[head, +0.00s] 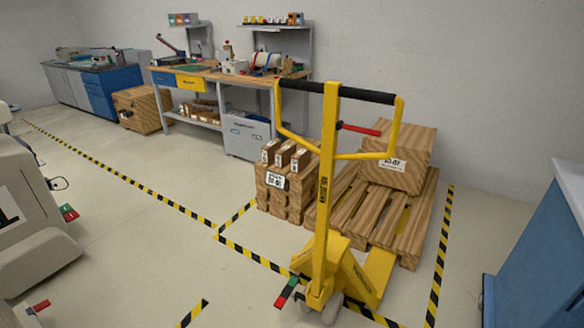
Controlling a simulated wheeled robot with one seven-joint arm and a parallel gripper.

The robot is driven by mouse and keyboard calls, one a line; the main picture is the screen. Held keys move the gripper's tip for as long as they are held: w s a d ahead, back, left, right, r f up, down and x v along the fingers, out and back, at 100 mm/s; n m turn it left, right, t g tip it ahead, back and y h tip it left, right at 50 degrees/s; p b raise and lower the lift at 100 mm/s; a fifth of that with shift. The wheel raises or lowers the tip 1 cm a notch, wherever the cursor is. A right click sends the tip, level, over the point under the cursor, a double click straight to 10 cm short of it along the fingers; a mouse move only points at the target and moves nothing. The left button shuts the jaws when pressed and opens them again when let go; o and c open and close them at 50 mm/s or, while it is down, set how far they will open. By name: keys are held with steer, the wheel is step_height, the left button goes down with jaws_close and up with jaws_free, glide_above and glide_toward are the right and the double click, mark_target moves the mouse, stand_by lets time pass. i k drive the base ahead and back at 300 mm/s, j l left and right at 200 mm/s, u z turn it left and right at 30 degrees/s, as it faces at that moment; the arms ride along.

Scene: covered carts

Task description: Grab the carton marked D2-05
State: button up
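No carton with a clearly readable D2-05 mark shows in the head view. A wood-grained stack (287,200) with a white label on its front stands left of the yellow pallet truck; the label is too small to read surely. A large wood-grained box (410,150) sits on the far part of a wooden pallet (385,222), behind the truck's handle. It has a white label too, also not surely readable. My gripper is not in view.
The yellow pallet truck (326,190) stands in front of the pallet and partly hides it. Striped floor lines (130,188) mark the bay. A workbench (215,76) stands along the back wall, and a blue cabinet (540,255) at the right edge.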

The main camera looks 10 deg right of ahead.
mark_target(283, 155)
steer(key=u, duration=0.45)
steer(key=i+u, duration=0.3)
steer(key=i, duration=1)
steer(key=i+u, duration=0.15)
steer(key=i, duration=0.85)
steer(key=i+l+u, duration=0.15)
steer(key=i, duration=0.8)
steer(key=i+z, duration=0.15)
steer(key=i, duration=0.35)
steer(key=i+z, duration=0.15)
steer(key=i, duration=0.35)
steer(key=i+j+z, duration=0.2)
steer(key=i, duration=0.3)
steer(key=i+j+z, duration=0.15)
steer(key=i, duration=0.35)
steer(key=i+z, duration=0.25)
steer(key=z, duration=0.15)
steer(key=i+z, duration=0.25)
steer(key=z, duration=0.15)
steer(key=i+j+z, duration=0.15)
steer(key=z, duration=0.25)
steer(key=i+j+z, duration=0.25)
steer(key=z, duration=0.95)
